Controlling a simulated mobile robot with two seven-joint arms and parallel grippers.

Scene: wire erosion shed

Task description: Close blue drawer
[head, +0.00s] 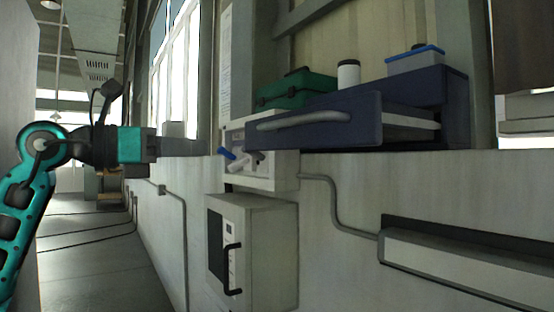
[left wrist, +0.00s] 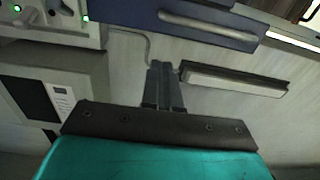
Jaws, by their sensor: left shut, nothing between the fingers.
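The blue drawer (head: 365,115) is pulled out of its dark blue cabinet (head: 456,105) in the head view, with its light inner side showing. Its front carries a long grey handle (head: 303,120). My left gripper (head: 205,147) is shut and empty, to the left of the drawer front and apart from it in the picture. In the left wrist view the shut fingers (left wrist: 165,66) point up toward the wall, and the drawer front (left wrist: 228,32) shows above and right of them. My right gripper is out of view.
A green case (head: 295,89), a white jar with a black lid (head: 348,74) and a blue-lidded box (head: 415,60) are near the cabinet. The floor (head: 95,260) is open at lower left.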

